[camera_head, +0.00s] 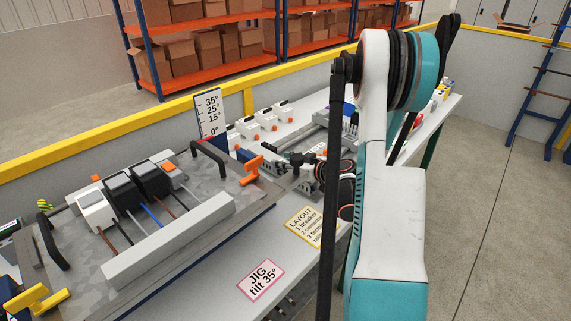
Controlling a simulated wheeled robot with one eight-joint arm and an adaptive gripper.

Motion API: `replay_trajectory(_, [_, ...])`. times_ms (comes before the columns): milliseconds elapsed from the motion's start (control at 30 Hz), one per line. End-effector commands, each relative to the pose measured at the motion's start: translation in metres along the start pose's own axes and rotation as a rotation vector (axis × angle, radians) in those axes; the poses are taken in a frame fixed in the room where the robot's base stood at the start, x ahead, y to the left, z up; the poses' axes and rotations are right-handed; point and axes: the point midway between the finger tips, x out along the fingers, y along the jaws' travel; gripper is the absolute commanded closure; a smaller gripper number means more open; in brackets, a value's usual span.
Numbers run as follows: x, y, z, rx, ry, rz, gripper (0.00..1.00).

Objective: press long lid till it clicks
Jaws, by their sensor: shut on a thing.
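A long pale grey lid or duct bar (170,240) lies across the front of the tilted grey panel (85,262) at the left. From this view I cannot tell whether it is fully seated along its length. My gripper (280,156) is to the right of the panel, beyond the orange clamp (250,170), well apart from the long bar. It is small and dark here, and partly lost among the parts behind it. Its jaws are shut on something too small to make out.
White and black modules (150,180) with coloured wires sit behind the bar. Black handles (209,160) and a yellow clamp (36,300) rise from the panel edges. A tilt scale (209,112) stands behind. The bench front near the jig sign (261,279) is clear.

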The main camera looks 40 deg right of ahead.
Motion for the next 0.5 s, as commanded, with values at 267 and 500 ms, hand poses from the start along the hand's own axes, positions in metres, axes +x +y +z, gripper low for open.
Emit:
replay_trajectory(267, [0.0006, 0.0, 0.0022, 0.0, 0.0, 0.0, 0.87])
replay_trajectory(500, [0.0014, -0.0001, 0.0047, 0.0, -0.001, 0.0, 0.87])
